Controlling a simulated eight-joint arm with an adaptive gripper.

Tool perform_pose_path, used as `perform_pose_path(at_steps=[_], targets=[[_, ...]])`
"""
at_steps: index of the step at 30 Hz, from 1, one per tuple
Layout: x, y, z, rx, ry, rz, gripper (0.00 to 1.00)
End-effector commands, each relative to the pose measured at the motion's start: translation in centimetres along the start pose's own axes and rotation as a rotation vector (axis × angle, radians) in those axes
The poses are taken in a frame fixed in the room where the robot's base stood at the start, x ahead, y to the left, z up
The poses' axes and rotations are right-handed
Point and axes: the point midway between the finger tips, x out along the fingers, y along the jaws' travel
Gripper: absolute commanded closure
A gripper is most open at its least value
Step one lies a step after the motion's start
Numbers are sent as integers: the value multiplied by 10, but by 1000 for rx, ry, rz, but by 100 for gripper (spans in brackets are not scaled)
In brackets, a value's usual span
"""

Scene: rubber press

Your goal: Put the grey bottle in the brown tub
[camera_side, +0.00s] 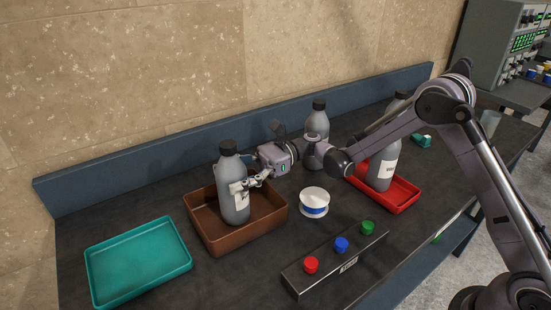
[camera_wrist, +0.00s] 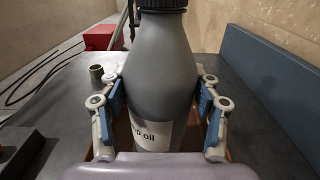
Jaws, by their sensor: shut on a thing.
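A grey bottle (camera_side: 233,186) with a black cap and a white label is upright at the brown tub (camera_side: 253,239), within its rim as seen from the side. I cannot tell whether its base touches the tub floor. My gripper (camera_side: 252,182) is shut on this bottle, coming from the right. In the wrist view the bottle (camera_wrist: 158,75) fills the middle, its label partly reading "oil". The blue-padded fingers of my gripper (camera_wrist: 160,115) are on both sides of it. The bottle's base is hidden there.
A teal tray (camera_side: 137,262) is empty at left. Another grey bottle (camera_side: 317,122) stands behind my arm. A further bottle (camera_side: 384,168) stands in a red tray (camera_side: 405,194). A white-and-blue round item (camera_side: 314,203) and a button box (camera_side: 335,262) are right of the tub.

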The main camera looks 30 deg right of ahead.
Motion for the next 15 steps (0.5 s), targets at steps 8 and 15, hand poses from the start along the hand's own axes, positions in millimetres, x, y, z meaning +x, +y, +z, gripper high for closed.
perform_pose_path(at_steps=[8,15], targets=[[0,0,0,0,-4,0,98],[0,0,-3,0,0,0,14]])
